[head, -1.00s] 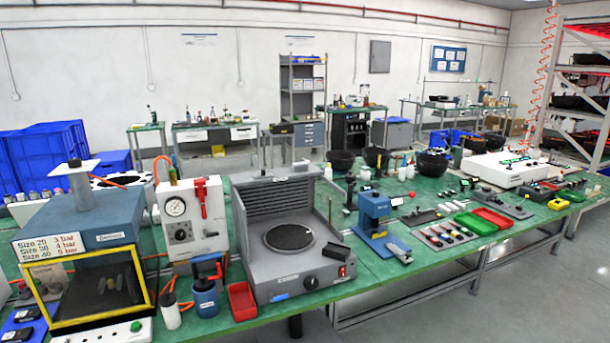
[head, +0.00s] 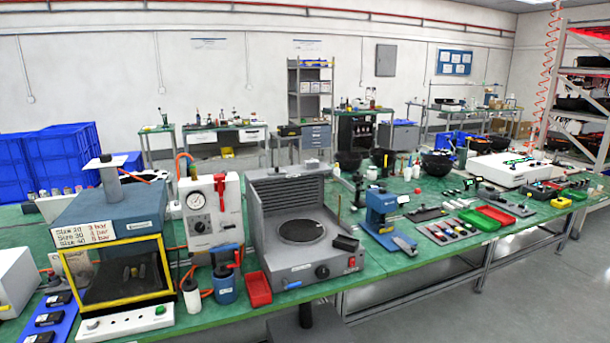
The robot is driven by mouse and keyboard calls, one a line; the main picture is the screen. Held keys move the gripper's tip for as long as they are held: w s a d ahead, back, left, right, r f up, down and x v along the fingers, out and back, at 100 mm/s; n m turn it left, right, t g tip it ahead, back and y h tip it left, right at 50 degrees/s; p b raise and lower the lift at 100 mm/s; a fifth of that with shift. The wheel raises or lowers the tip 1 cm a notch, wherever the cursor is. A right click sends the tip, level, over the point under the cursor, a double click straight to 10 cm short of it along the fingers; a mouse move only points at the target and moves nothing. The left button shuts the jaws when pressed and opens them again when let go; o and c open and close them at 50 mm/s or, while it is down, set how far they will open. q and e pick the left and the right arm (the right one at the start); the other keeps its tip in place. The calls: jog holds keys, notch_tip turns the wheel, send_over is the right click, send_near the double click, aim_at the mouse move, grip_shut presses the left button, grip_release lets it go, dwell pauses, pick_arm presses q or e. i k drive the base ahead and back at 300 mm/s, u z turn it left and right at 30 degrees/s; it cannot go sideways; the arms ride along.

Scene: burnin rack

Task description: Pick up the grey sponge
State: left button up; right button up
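I cannot clearly make out a grey sponge. A small dark grey block (head: 345,243) lies on the front right corner of the grey hotplate machine (head: 290,272); I cannot tell whether it is the sponge. The machine stands on the green workbench (head: 405,262) and has a round dark plate (head: 302,230) on top. Neither of my grippers is in view.
Left of the machine are a red tray (head: 257,289), a blue pot (head: 224,285), a white gauge box (head: 212,212) and a yellow-framed chamber (head: 112,245). A blue press (head: 381,208), green tray (head: 479,219) and red tray (head: 496,215) are to the right. Open floor (head: 540,300) lies in front.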

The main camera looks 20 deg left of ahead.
aim_at(311, 164)
jog(key=z, duration=1.1)
jog(key=i, duration=2.2)
jog(key=u, duration=1.5)
jog(key=i, duration=0.65)
jog(key=u, duration=0.6)
